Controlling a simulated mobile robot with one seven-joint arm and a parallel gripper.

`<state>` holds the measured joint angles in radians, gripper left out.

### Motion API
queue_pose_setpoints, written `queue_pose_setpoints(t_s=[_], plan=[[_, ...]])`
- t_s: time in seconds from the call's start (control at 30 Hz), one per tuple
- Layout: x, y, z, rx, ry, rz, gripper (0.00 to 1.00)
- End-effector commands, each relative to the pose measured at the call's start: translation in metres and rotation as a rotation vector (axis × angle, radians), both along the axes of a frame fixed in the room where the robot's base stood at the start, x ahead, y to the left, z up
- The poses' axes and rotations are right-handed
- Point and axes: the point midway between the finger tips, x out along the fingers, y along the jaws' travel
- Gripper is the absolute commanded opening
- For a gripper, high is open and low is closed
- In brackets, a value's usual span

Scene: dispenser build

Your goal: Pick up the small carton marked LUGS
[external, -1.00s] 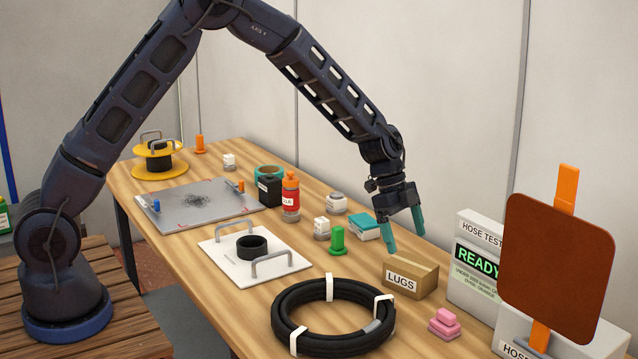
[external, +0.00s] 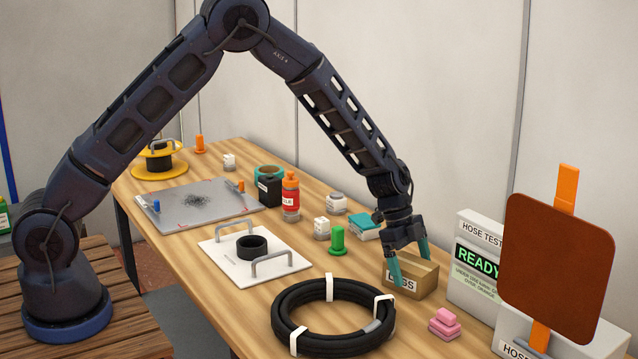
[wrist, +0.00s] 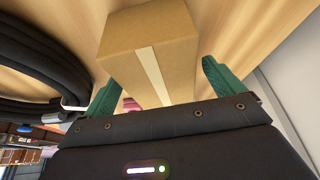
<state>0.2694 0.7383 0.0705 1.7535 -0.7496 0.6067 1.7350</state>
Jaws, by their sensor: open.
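The small brown carton marked LUGS (external: 425,281) stands on the wooden bench, behind and right of the black hose coil. My gripper (external: 410,268) is open at the carton, with one teal finger in front of its label face and the other at its far side. The near finger hides part of the lettering. In the wrist view the carton (wrist: 150,48), with a pale tape strip, lies between the two green fingers of my gripper (wrist: 158,85). Gaps show beside the fingers; I cannot tell whether either touches it.
The black hose coil (external: 288,334) with white ties lies left of the carton. Pink blocks (external: 445,323) sit in front of it. The hose test box (external: 470,276) and a brown panel (external: 556,265) stand to the right. A green peg (external: 337,241) stands to the left.

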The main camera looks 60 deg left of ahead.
Motion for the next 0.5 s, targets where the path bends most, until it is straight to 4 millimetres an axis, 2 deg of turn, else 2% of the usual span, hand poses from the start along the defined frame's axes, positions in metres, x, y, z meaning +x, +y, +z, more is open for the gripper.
queue_pose_setpoints(t_s=[0.5], plan=[[0.0001, 0.0000, -0.0045, 0.000, 0.000, 0.001, 0.94]])
